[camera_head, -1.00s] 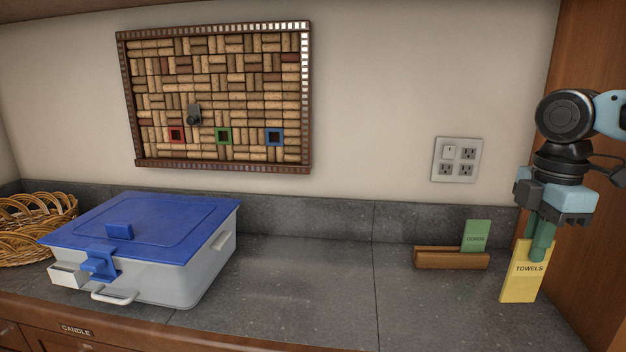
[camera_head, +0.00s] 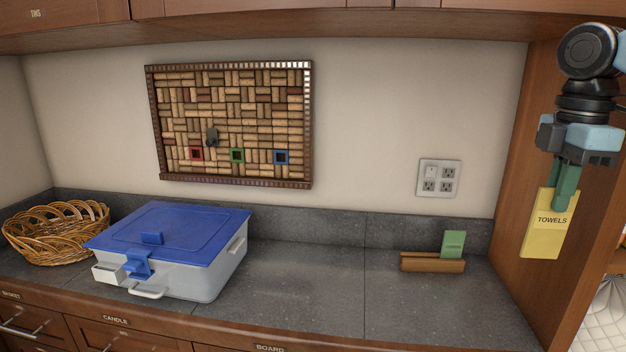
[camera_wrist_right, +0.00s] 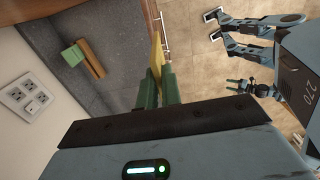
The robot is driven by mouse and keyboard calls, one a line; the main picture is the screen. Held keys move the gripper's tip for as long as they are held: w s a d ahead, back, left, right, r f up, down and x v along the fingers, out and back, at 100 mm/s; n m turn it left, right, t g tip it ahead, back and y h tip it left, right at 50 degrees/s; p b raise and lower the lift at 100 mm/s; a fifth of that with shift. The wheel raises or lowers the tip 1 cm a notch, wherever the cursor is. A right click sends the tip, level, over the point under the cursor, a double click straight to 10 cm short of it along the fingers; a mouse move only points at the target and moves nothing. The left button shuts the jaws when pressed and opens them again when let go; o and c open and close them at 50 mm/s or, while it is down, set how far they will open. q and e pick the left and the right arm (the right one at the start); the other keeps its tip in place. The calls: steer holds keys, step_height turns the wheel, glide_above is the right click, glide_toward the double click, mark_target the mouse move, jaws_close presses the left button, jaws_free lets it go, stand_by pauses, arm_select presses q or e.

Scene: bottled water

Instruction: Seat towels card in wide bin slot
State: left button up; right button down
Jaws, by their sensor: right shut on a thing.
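My right gripper (camera_head: 566,187) is shut on the yellow towels card (camera_head: 549,228), holding its top edge. The card hangs slightly tilted in the air at the right, in front of the wooden side panel. It shows edge-on between the green fingers in the right wrist view (camera_wrist_right: 157,60). A grey bin (camera_head: 208,276) with a blue lid stands on the counter at the left. A small white open-topped holder (camera_head: 108,274) is on its front; whether this is the wide slot I cannot tell. My left gripper (camera_wrist_right: 239,87) is small in the right wrist view; its opening is unclear.
A wooden card holder (camera_head: 432,266) with a green card (camera_head: 453,244) stands at the counter's right. A wicker basket (camera_head: 55,236) is left of the bin. The counter between bin and card holder is clear. Upper cabinets (camera_head: 270,14) overhang; a cork board (camera_head: 232,125) hangs behind.

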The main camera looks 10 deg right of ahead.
steer(key=s+d+f+m, duration=0.6)
steer(key=d+f, duration=0.3)
steer(key=d, duration=0.1)
steer(key=s+a+f+m, duration=0.1)
steer(key=s+f+m, duration=0.15)
steer(key=f, duration=0.45)
steer(key=s+a+f+m, duration=0.1)
steer(key=f+m, duration=0.2)
steer(key=f, duration=0.4)
steer(key=w+a+f+m, duration=0.2)
steer(key=a+f, duration=0.6)
steer(key=a, duration=0.4)
arm_select(q)
steer(key=s+f, duration=0.2)
steer(key=shift+s+a+f+g, duration=0.2)
steer(key=shift+s+a+g, duration=0.1)
steer(key=shift+s, duration=0.05)
arm_select(e)
steer(key=w+a+m, duration=0.1)
steer(key=a, duration=1.6)
steer(key=shift+w+f, duration=0.25)
steer(key=shift+f, duration=0.15)
